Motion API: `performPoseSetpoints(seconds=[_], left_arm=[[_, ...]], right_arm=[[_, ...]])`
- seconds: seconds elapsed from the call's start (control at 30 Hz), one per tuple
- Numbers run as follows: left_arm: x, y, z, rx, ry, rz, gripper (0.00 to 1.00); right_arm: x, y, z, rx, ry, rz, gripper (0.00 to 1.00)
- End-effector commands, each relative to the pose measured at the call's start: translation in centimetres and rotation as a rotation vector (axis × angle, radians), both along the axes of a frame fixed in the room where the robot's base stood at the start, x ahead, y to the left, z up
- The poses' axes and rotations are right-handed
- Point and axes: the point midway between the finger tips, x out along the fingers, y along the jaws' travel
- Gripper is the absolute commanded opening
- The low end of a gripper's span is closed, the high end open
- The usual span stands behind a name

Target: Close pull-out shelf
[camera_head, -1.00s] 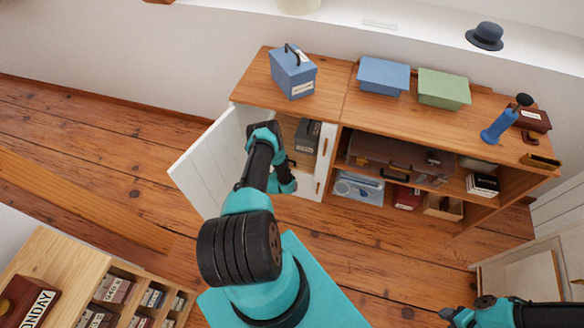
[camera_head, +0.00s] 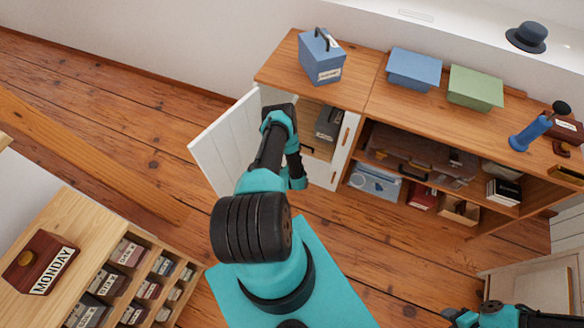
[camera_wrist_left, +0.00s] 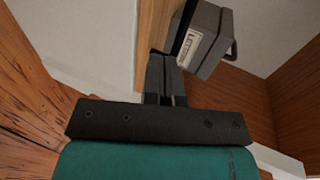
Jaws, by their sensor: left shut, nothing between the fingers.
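The pull-out shelf (camera_head: 318,151) is a wooden board in the cabinet's left compartment, partly hidden by my left arm. A grey labelled box (camera_head: 328,123) stands on it. In the left wrist view, the shelf's pale wooden edge (camera_wrist_left: 153,22) runs up from my fingers, with the grey box (camera_wrist_left: 205,40) on its right. My left gripper (camera_wrist_left: 160,75) is shut and empty, its tips at the shelf edge; I cannot tell whether they touch. In the head view, its fingers are hidden. My right gripper (camera_head: 452,315) is at the lower right, its fingers too small to read.
The white cabinet door (camera_head: 225,142) stands open left of my arm. A blue box (camera_head: 321,57) sits on the cabinet top. The right compartments hold boxes and cases. A wooden organiser (camera_head: 110,247) stands at lower left. The floor between is clear.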

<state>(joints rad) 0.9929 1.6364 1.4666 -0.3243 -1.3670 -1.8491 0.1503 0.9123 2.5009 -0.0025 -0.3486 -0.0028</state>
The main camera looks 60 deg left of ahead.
Motion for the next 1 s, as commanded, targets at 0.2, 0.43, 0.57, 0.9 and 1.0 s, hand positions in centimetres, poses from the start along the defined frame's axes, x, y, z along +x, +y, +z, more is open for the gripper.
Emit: performPoseSetpoints(seconds=[0.2,0.43,0.57,0.9,1.0], left_arm=[[-3.0,-2.0,1.3,-0.004,0.002,0.001,0.0],[-5.3,-3.6,2.3,-0.003,0.003,0.0,0.0],[-5.8,-3.9,2.6,-0.001,0.002,0.0,0.0],[-5.8,-3.9,2.6,-0.001,0.002,0.0,0.0],[-5.8,-3.9,2.6,-0.001,0.002,0.0,0.0]], right_arm=[[0.0,0.0,0.0,0.0,0.0,0.0,0.43],[0.0,0.0,0.0,0.0,0.0,0.0,0.43],[0.0,0.0,0.0,0.0,0.0,0.0,0.43],[0.0,0.0,0.0,0.0,0.0,0.0,0.43],[0.0,0.0,0.0,0.0,0.0,0.0,0.43]])
